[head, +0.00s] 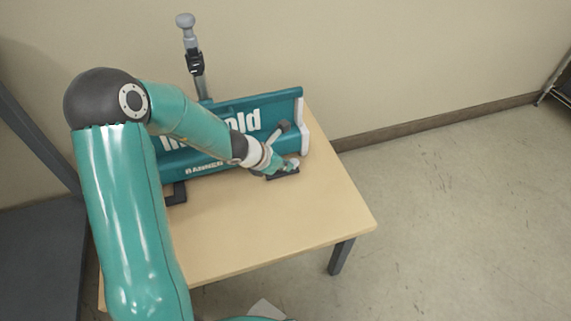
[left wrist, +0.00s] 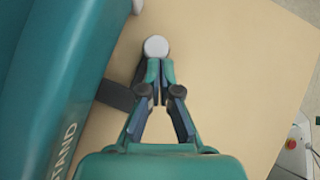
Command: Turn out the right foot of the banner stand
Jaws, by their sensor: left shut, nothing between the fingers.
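The teal banner stand (head: 215,122) lies along the back of the wooden table, with white lettering and a pale right end cap. Its dark right foot (head: 284,176) shows at the front near that end, sticking out from the body; in the left wrist view part of this foot (left wrist: 115,95) shows left of the fingers. A dark left foot (head: 177,193) juts forward too. My left gripper (left wrist: 160,70) is shut and empty, its tips by a white round knob (left wrist: 155,47). Whether they touch is unclear. The fingers hide part of the foot. My right gripper is not in view.
The table top (head: 260,232) is clear in front of the stand. A grey post with a rounded knob (head: 186,22) rises behind the stand. The wall is close behind; open floor (head: 450,210) lies to the right, with a wire rack at the far right edge.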

